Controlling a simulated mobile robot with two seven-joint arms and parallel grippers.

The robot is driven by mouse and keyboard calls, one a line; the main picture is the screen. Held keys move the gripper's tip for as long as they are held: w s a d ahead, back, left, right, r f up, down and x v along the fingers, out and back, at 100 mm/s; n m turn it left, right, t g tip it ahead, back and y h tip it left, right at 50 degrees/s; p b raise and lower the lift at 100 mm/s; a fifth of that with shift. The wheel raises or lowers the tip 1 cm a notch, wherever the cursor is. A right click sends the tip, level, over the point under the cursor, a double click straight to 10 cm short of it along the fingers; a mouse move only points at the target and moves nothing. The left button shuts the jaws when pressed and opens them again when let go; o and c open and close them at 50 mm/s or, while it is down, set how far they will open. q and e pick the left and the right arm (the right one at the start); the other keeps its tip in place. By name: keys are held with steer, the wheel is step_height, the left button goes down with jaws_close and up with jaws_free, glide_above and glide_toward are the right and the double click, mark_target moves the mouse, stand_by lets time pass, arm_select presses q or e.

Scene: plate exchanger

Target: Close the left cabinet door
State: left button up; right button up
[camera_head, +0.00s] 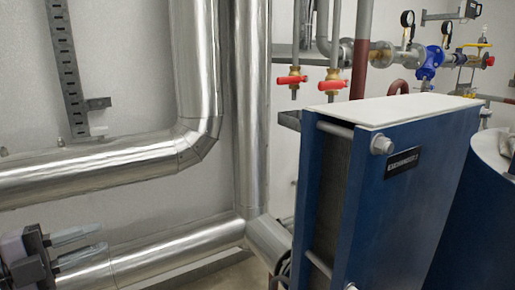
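No cabinet and no cabinet door can be made out in the head view. My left gripper (82,246) is at the lower left edge, its two pale fingers pointing right. They are apart with nothing between them, in front of the lower silver pipe; whether they touch it I cannot tell. My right gripper is not in view.
A blue plate exchanger (405,208) with a white top stands at right, beside a rounded blue body (478,235). Large silver pipes (195,65) run along the wall at left. Red-handled valves (333,86) and a blue valve (429,62) are behind. Little floor shows.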

arm_select(q)
steer(key=s+d+f+n+t+y+p, duration=0.1)
steer(key=s+f+n+y+p, duration=0.2)
steer(key=f+n, duration=0.75)
steer(key=s+d+f+n+t+y, duration=0.1)
steer(key=s+d+f+n+y, duration=0.15)
steer(key=f+n+y, duration=0.75)
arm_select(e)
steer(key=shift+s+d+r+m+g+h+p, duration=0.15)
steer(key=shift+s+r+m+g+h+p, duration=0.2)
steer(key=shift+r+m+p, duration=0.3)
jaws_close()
arm_select(q)
steer(key=s+d+f+n+g+h, duration=0.1)
steer(key=s+d+f+g+h, duration=0.1)
steer(key=s+f, duration=0.7)
step_height(320, 180, down, 3)
steer(key=shift+s+d+r+n+g, duration=0.1)
steer(key=shift+s+d+n+g, duration=0.3)
steer(key=shift+d+g, duration=0.4)
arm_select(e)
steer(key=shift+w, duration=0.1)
